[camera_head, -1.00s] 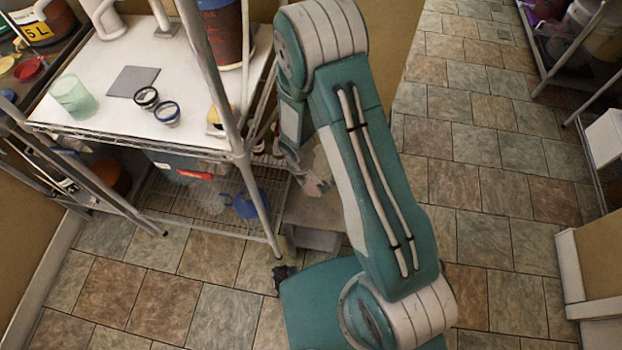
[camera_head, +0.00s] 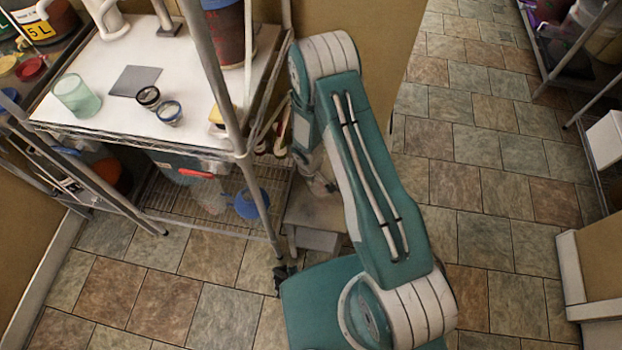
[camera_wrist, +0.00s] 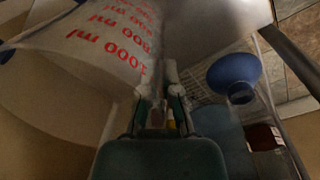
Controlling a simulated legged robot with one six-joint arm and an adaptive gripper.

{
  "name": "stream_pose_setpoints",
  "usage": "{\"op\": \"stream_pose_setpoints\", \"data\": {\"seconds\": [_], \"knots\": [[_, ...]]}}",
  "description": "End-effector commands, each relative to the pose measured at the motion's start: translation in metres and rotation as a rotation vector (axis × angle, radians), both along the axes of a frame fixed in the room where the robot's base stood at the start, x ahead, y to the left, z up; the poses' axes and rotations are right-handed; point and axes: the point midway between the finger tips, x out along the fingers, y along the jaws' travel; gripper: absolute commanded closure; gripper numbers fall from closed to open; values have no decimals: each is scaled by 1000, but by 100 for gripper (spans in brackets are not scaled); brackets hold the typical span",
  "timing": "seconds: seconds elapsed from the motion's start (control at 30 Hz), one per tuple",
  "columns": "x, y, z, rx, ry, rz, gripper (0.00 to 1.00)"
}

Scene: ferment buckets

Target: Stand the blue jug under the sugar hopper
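In the wrist view a large translucent jug (camera_wrist: 85,45) with red millilitre marks fills the upper left, close beside my gripper (camera_wrist: 162,95). Small blue patches show at its edges, but I cannot tell whether it is the blue jug. My fingers are a short way apart, with a pale strip around them; I cannot tell whether they grip the jug's handle. In the head view my gripper is mostly hidden behind my arm. A round blue item (camera_head: 250,204) sits on the lower wire shelf, and a similar one shows right of the gripper (camera_wrist: 234,72). I cannot identify the sugar hopper.
The white tabletop (camera_head: 100,60) holds a green-tinted cup (camera_head: 77,95), a grey square (camera_head: 134,80), two small round jars (camera_head: 158,104) and a dark red container (camera_head: 228,35). A metal rack post (camera_head: 215,80) stands near my arm. Tiled floor (camera_head: 480,150) lies open at right.

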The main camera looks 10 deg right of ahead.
Motion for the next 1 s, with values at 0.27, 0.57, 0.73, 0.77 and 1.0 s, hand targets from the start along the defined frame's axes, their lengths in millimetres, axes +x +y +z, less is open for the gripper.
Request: {"op": "stream_pose_setpoints", "data": {"seconds": [0.27, 0.57, 0.73, 0.77, 1.0], "knots": [[0, 0, -1, 0, 0, 0, 57], [0, 0, 2, 0, 0, 0, 57], [1, 2, 23, 0, -5, -1, 57], [0, 2, 28, 0, -4, 0, 57], [-2, 4, 72, 0, -4, -1, 57]]}}
